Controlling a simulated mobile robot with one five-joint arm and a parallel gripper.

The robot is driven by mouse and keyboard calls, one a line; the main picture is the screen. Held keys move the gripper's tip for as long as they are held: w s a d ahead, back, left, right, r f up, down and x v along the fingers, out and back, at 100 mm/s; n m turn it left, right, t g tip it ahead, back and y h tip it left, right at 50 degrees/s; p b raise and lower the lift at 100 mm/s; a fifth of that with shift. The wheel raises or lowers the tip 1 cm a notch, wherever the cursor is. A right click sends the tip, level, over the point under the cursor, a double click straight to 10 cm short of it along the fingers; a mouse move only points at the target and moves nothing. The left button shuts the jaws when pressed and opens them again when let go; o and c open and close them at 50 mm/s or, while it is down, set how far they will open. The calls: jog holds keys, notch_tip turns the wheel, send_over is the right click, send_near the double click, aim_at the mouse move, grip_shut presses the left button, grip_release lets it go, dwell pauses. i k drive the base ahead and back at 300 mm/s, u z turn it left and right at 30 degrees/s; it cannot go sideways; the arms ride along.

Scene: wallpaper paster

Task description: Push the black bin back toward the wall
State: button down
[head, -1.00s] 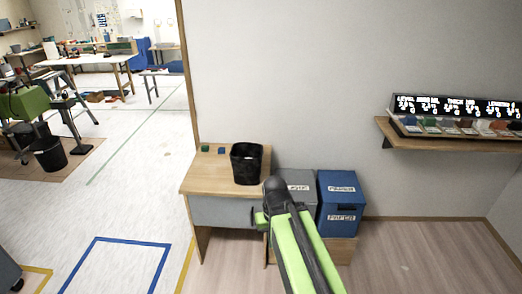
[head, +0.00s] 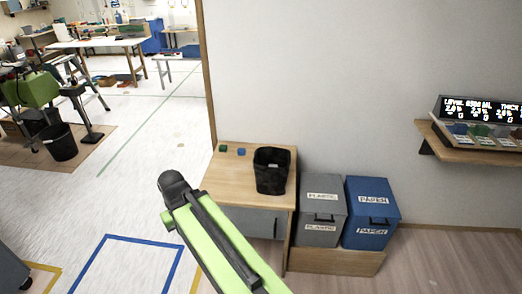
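A black bin (head: 271,174) stands upright on a light wooden desk (head: 226,174), near its right edge and in front of the pale wall (head: 330,70). A gap of desk top seems to lie between the bin and the wall. My green and black arm reaches up from the bottom of the head view to a dark rounded joint, left of the desk's front. The arm overlaps the desk's front left part in the picture. My gripper's fingers do not show, and nothing of mine is seen touching the bin.
A green block (head: 223,149) and a blue block (head: 241,152) lie behind and left of the bin. Grey (head: 320,208) and blue (head: 371,212) paper and plastic boxes stand right of the desk. Another black bin (head: 60,142) stands on the floor at left. Floor left of the desk is open.

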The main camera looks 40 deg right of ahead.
aim_at(271, 181)
jog(key=u, duration=0.15)
jog(key=i, duration=1.55)
jog(key=z, duration=0.45)
